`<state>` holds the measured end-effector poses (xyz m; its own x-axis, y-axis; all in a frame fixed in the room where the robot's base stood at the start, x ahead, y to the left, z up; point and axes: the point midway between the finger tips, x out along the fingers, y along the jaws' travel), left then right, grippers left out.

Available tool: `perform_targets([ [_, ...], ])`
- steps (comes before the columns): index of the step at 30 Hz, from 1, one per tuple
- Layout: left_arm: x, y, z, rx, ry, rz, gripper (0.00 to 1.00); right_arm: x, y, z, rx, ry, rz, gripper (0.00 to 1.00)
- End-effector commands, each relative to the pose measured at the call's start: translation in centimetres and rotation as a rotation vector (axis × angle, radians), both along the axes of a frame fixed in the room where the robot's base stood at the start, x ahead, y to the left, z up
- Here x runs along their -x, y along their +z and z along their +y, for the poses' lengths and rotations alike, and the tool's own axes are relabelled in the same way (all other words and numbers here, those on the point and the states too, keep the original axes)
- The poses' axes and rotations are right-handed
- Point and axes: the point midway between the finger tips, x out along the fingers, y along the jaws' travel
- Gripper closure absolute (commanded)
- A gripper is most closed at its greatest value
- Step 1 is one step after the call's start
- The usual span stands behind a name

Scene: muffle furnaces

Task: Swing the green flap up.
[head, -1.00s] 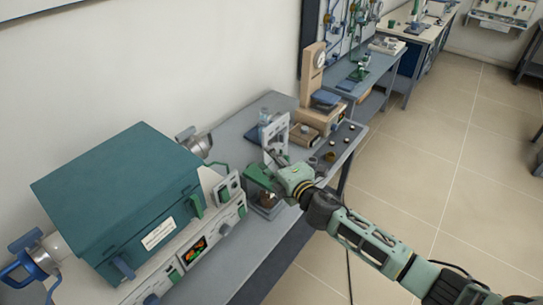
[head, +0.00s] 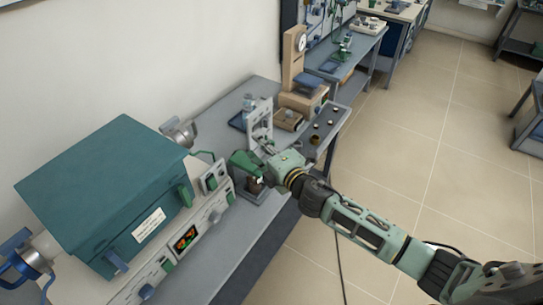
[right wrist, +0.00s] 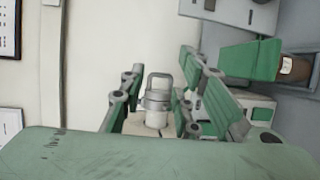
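The green flap (head: 243,160) is on a small device with a brown cylindrical part, on the bench right of the teal furnace. It also shows at the upper right in the right wrist view (right wrist: 250,60), beside the brown part. My right gripper (head: 262,152) is close beside the flap, partly overlapping it in the head view. In the right wrist view its green fingers (right wrist: 170,98) are spread apart with nothing held between them. The flap lies outside the fingers there; contact is not visible. My left gripper is not in view.
The teal furnace (head: 110,185) with its control panel (head: 187,240) stands left on the bench. A pale upright frame (head: 260,122) and a beige stand with a dial (head: 295,60) stand behind my right gripper. Open floor (head: 420,140) lies to the right.

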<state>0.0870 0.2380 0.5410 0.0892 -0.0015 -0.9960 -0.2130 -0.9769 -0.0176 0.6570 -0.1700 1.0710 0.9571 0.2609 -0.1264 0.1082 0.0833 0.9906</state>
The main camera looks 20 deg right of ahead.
Motion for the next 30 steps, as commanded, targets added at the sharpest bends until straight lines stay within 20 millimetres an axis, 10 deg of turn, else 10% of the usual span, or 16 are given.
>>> perform_targets([
  [13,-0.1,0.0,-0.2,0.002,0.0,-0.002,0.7,8.5,0.9,-2.3,0.0,0.0,0.004,0.7],
  [30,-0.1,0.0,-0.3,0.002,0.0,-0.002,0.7,9.9,1.3,-2.7,0.0,0.0,0.001,0.7],
])
